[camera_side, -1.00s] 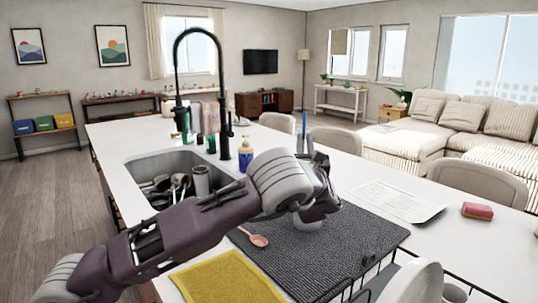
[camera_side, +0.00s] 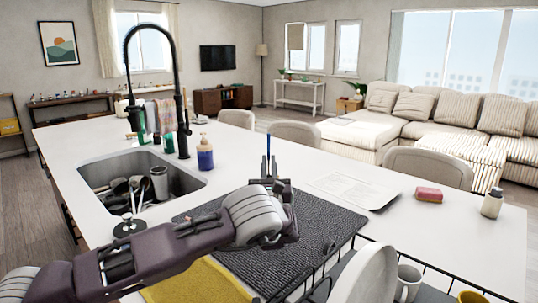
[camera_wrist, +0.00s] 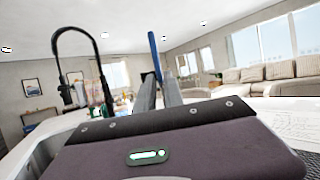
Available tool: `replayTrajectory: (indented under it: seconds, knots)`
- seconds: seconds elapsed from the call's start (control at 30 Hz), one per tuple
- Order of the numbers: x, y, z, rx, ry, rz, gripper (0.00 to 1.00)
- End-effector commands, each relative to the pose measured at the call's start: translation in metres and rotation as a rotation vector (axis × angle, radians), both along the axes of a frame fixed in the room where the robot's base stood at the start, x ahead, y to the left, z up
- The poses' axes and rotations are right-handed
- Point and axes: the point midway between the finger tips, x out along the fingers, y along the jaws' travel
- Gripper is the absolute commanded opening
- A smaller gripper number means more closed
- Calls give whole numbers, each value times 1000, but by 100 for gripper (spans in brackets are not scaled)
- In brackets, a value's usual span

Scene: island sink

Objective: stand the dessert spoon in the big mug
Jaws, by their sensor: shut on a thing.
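My gripper (camera_side: 273,187) is above the dark grey drying mat (camera_side: 316,218), with the forearm reaching in from the lower left. It is shut on a slim blue thing (camera_side: 268,152), probably the dessert spoon's handle, which stands nearly upright. The blue thing also shows between the fingers (camera_wrist: 158,90) in the wrist view (camera_wrist: 153,52). Its lower end is hidden by my gripper. A white mug (camera_side: 409,282) and a yellow mug (camera_side: 470,297) are partly in view at the lower right. I cannot tell which mug is the big one.
A sink (camera_side: 188,181) with utensils and a tall black faucet (camera_side: 180,110) lie to the left. A soap bottle (camera_side: 205,155) stands behind it. A dish rack with a white plate (camera_side: 368,272) is at the front. A yellow cloth (camera_side: 200,284), paper (camera_side: 352,188) and pink sponge (camera_side: 429,194) lie around.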

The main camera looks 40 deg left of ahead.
Motion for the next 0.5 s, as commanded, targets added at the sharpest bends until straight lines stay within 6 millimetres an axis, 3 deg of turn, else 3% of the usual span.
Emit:
replayTrajectory:
  seconds: [0.5]
  knots:
    - [0, 0, -49, 2, 0, -1, 0]
